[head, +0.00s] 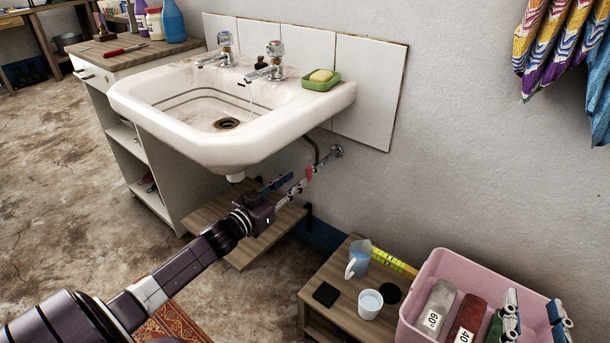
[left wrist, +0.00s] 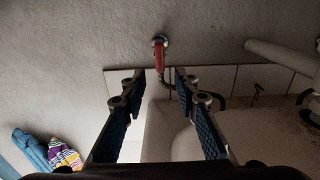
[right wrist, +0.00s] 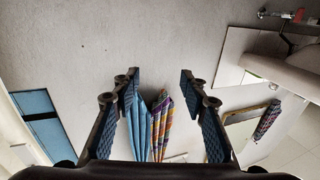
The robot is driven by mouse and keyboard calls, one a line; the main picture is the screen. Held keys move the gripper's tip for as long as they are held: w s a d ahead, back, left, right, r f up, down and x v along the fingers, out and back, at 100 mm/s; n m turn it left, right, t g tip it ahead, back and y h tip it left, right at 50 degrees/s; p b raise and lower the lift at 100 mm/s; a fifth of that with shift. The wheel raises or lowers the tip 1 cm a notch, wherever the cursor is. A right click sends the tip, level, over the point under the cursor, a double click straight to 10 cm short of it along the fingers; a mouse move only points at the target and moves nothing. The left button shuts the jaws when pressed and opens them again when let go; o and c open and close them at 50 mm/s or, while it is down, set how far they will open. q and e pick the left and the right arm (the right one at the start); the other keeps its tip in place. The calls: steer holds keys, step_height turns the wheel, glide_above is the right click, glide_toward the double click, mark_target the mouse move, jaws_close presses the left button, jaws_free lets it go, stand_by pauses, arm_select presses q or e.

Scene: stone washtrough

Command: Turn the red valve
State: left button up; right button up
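The red valve (head: 309,172) is a small lever handle on the pipe fitting at the wall below the sink. In the left wrist view the red valve (left wrist: 160,55) lies ahead of the fingertips, roughly centred between them. My left gripper (head: 291,184) reaches under the sink and is open, with a clear gap between its fingers (left wrist: 160,80); I see no contact with the valve. My right gripper (head: 534,308) is open and empty above the pink crate. It points at the wall in the right wrist view (right wrist: 158,82), where a small red spot, likely the valve, shows at top right.
The white sink (head: 190,140) overhangs my left gripper. A low wooden table (head: 312,296) with a jug (head: 358,260), a cup (head: 370,303) and a dark flat item stands to the right. The pink crate (head: 437,262) holds several labelled items. A striped cloth (head: 550,45) hangs at right.

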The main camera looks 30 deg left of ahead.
mark_target(307, 172)
arm_select(q)
steer(key=w, duration=0.2)
steer(key=w+b, duration=0.1)
steer(key=w, duration=0.2)
steer(key=shift+w+d+f, duration=0.1)
steer(key=shift+d, duration=0.1)
steer(key=shift+w+b, duration=0.3)
arm_select(e)
step_height(307, 172, up, 9)
steer(key=s+t+y, duration=0.1)
steer(key=s+t, duration=0.1)
steer(key=t, duration=0.3)
steer(key=shift+a+y, duration=0.3)
steer(key=shift+y, duration=0.1)
arm_select(q)
steer(key=shift+c, duration=0.6)
arm_select(e)
steer(key=shift+r, duration=0.1)
arm_select(q)
jaws_close()
